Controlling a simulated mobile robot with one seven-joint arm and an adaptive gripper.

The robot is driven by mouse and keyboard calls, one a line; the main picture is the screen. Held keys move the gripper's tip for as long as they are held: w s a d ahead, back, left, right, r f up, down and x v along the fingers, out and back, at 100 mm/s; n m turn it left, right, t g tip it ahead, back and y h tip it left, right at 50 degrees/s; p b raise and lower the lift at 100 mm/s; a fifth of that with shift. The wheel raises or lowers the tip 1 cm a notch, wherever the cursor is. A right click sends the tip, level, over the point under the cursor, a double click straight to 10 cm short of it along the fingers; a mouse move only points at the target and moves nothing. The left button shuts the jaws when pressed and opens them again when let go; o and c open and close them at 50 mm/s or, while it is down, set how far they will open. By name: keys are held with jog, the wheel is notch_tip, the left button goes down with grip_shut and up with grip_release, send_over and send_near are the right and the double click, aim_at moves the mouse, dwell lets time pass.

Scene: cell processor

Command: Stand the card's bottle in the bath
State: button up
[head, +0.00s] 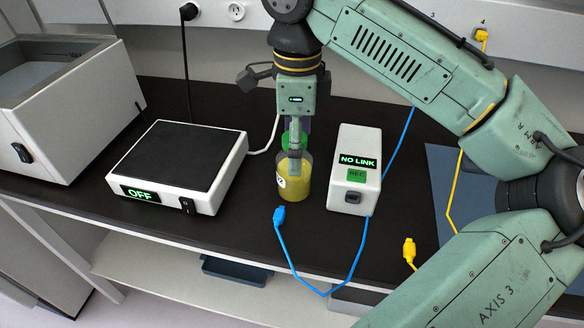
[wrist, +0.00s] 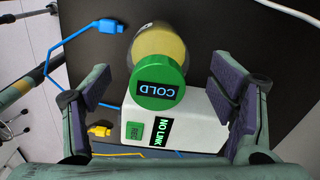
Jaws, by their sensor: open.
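A bottle (head: 297,185) of yellow liquid with a green cap stands upright on the black bench, between the hotplate and the logger box. A small white label shows on its side. In the wrist view the bottle (wrist: 160,43) shows its green cap marked COLD. My gripper (head: 296,142) points down over the bottle. In the wrist view my gripper (wrist: 161,78) is open, with one finger on each side of the cap and gaps showing on both sides. The bath (head: 68,115) is the white open-topped box at the far left. I see no card.
A hotplate (head: 180,163) reading OFF lies between bath and bottle. A white box (head: 355,172) reading NO LINK stands close right of the bottle. A blue cable (head: 279,217) hangs over the front edge; a yellow cable (head: 409,249) lies further right.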

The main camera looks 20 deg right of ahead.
jog(key=f+b, duration=0.4)
jog(key=f, duration=0.1)
jog(key=shift+a+f, duration=0.2)
jog(key=shift+f, duration=0.15)
jog(key=shift+r, duration=0.1)
jog(key=shift+c, duration=0.5)
jog(key=c, duration=1.5)
jog(key=shift+r, duration=0.15)
